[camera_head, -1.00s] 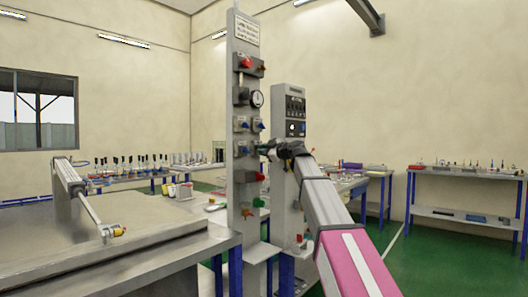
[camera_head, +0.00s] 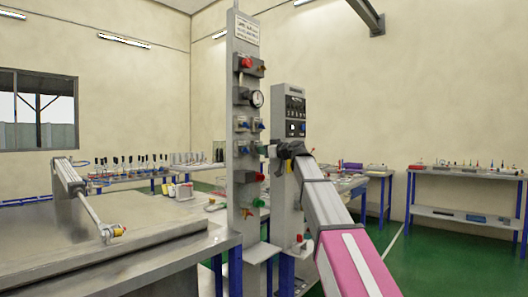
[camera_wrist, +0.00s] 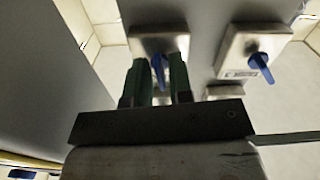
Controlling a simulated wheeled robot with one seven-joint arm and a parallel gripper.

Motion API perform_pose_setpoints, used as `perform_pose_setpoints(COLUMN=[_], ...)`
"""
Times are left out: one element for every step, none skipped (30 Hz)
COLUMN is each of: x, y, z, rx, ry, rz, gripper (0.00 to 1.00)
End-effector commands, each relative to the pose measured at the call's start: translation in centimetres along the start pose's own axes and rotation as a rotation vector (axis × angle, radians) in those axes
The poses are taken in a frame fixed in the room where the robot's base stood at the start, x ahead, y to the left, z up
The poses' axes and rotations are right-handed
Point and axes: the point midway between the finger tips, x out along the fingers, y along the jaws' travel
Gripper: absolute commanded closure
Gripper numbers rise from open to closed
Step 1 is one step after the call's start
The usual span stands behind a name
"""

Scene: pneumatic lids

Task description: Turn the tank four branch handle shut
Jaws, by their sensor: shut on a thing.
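A tall grey panel (camera_head: 244,70) carries several small blue branch handles in its middle part. My gripper (camera_head: 264,150) reaches it from the right at the lower right handle. In the wrist view my gripper (camera_wrist: 160,68) has its green fingers on both sides of a blue handle (camera_wrist: 157,66) and is shut on it. The handle stands about upright in that picture, in front of a pale valve plate (camera_wrist: 150,42). A second blue handle (camera_wrist: 259,61) sits tilted on its own plate to the right, clear of the fingers.
A red knob (camera_head: 246,62) and a gauge (camera_head: 257,98) are higher on the panel; a red button (camera_head: 259,177) is below. A second grey column (camera_head: 291,105) stands close behind. A metal table (camera_head: 110,255) with a cylinder rod (camera_head: 90,208) is at the left.

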Motion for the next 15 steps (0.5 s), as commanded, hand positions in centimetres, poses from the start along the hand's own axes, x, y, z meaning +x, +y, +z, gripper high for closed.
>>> perform_pose_setpoints(x=[-0.04,-0.04,-0.04,-0.04,-0.05,-0.05,-0.05,-0.05,-0.05,-0.05,-0.05,-0.05,-0.05,-0.05,-0.05], y=[-0.05,-0.05,-0.05,-0.05,-0.06,-0.06,-0.06,-0.06,-0.06,-0.06,-0.06,-0.06,-0.06,-0.07,-0.07], z=[0.08,0.08,0.08,0.08,0.09,0.09,0.09,0.09,0.09,0.10,0.10,0.10,0.10,0.10,0.10], rx=[0.045,0.074,0.111,0.140,0.168,0.206,0.235,0.263,0.301,0.329,0.358,0.396,0.424,0.453,0.489], ry=[-0.001,-0.001,-0.001,-0.002,-0.002,-0.002,-0.002,-0.002,-0.002,-0.002,-0.002,-0.002,-0.002,-0.002,-0.002], rz=[-0.001,-0.001,-0.001,-0.001,-0.001,-0.001,-0.001,-0.001,-0.001,-0.001,-0.001,-0.001,-0.001,-0.001,-0.001], gripper=[1.00,1.00,1.00,1.00,1.00,1.00,1.00,1.00,1.00,1.00,1.00,1.00,1.00,1.00,1.00])
